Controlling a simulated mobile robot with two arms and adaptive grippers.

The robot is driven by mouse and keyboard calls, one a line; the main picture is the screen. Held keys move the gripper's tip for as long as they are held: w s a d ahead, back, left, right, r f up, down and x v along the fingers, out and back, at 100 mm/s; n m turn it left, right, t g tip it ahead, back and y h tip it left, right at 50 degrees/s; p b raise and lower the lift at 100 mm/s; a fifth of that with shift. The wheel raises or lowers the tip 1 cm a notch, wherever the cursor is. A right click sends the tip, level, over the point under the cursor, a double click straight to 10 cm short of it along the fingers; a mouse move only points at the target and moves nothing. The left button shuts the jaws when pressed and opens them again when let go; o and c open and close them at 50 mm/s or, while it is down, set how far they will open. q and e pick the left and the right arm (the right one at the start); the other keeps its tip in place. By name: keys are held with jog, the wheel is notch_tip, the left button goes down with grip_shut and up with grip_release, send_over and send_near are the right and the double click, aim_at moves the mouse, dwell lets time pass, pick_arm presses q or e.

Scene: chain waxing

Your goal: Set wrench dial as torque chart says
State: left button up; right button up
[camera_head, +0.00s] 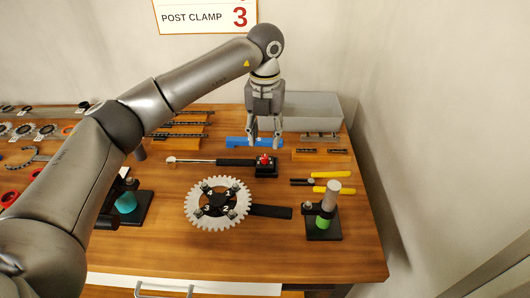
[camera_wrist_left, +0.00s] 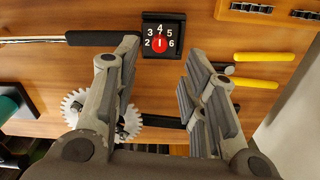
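The torque wrench (camera_head: 235,162) lies across the table, its black handle ending at a black dial box (camera_head: 266,172). In the left wrist view, the dial box (camera_wrist_left: 163,18) shows numbers 2 to 6 around a red knob (camera_wrist_left: 153,45). The knob's white mark stands upright, seemingly toward the 4. The torque chart (camera_head: 205,17) on the wall is cut off at the top; its visible line reads "POST CLAMP 3". My left gripper (camera_head: 265,143) is open and empty above the table near the dial box; its fingers also show apart in the wrist view (camera_wrist_left: 165,80). My right gripper is not seen.
A white chainring (camera_head: 191,215) lies in front of the wrench. A blue tool (camera_head: 236,142) and grey bin (camera_head: 318,106) are behind. Bare wood lies at front right.

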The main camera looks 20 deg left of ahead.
aim_at(265, 156)
pick_arm(q)
notch_tip(265, 156, down, 7)
jog(key=shift+f+p, duration=0.1)
jog(key=shift+p, duration=0.55)
grip_shut()
